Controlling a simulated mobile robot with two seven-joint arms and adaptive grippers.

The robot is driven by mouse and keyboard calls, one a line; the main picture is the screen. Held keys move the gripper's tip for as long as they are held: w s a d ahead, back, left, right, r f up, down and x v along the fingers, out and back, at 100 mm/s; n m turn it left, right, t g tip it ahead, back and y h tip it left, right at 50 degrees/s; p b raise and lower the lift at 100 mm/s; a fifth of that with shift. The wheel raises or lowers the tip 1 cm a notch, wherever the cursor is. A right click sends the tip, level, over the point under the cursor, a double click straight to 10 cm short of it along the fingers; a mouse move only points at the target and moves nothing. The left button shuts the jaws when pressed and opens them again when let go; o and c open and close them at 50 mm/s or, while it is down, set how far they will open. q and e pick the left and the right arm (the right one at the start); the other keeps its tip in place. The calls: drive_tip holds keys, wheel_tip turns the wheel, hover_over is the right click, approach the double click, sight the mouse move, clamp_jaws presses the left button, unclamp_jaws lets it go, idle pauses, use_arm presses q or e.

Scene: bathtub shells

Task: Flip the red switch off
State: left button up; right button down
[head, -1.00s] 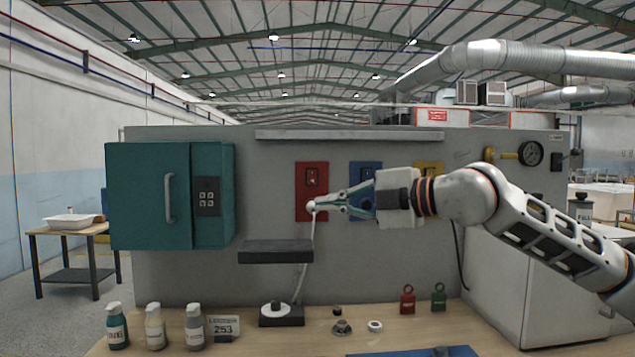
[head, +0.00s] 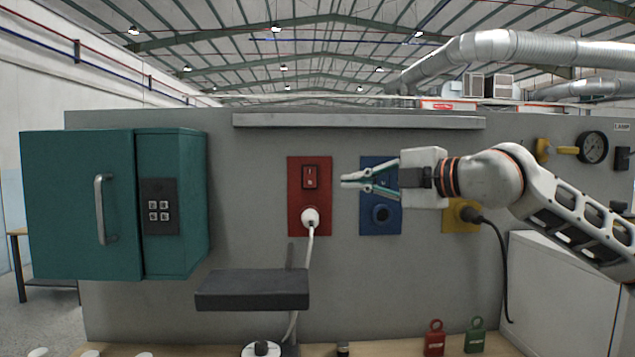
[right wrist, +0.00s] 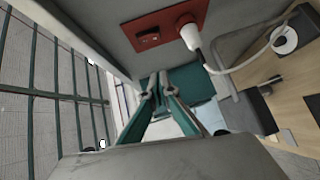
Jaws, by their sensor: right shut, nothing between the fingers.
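The red switch (head: 310,177) is a rocker in a dark frame on the upper part of a red plate (head: 296,212) on the grey wall panel. A white plug (head: 310,215) with a white cable sits in the socket below it. My right gripper (head: 344,181) is shut and empty, its tips just right of the red plate in the picture, about level with the switch. In the right wrist view, the fingertips (right wrist: 158,84) are apart from the red plate (right wrist: 172,27) and switch (right wrist: 149,38). I cannot tell which side of the rocker is pressed. My left gripper is not in view.
A blue plate (head: 369,222) is partly behind my right gripper. A yellow plate (head: 451,222) has a black plug. A teal cabinet (head: 75,215) stands left, and a dark shelf (head: 252,290) juts out below the red plate. A grey ledge (head: 355,121) runs above.

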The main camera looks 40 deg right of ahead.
sight(315, 180)
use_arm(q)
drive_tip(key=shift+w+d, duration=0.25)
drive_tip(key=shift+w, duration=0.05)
use_arm(e)
drive_tip(key=shift+w+d+r, duration=0.1)
drive_tip(key=shift+w+d, duration=0.1)
drive_tip(key=shift+w, duration=0.05)
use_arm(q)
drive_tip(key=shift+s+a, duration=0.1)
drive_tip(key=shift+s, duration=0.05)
use_arm(e)
drive_tip(key=shift+a, duration=0.1)
